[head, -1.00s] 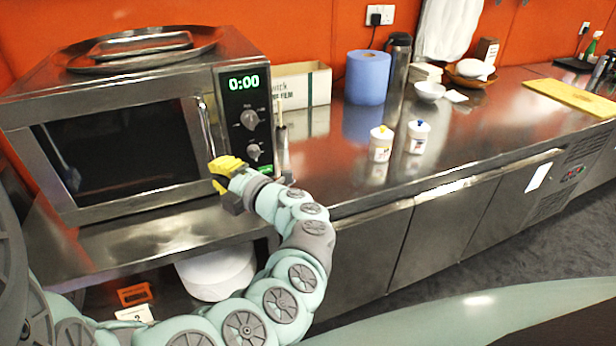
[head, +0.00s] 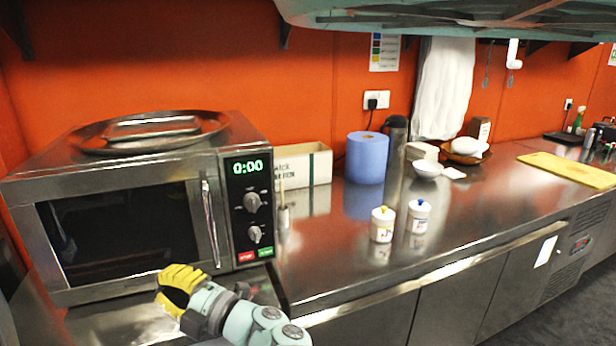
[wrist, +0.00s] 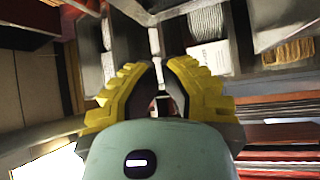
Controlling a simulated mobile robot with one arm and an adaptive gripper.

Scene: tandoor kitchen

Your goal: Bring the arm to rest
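My gripper (head: 172,291), with yellow ribbed fingers, is in front of the microwave (head: 120,235), low and to the left in the head view. It is near the microwave's bottom front edge; whether it touches the steel surface there I cannot tell. In the wrist view the two yellow fingers of my gripper (wrist: 158,82) stand apart with a gap between them, and nothing is held. The microwave door is shut, and its display reads 0:00.
The steel counter (head: 340,255) holds two small white jars (head: 382,225) (head: 418,217), a blue paper roll (head: 367,158), a carton (head: 305,166) and a yellow board (head: 570,168). The counter's front strip is clear.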

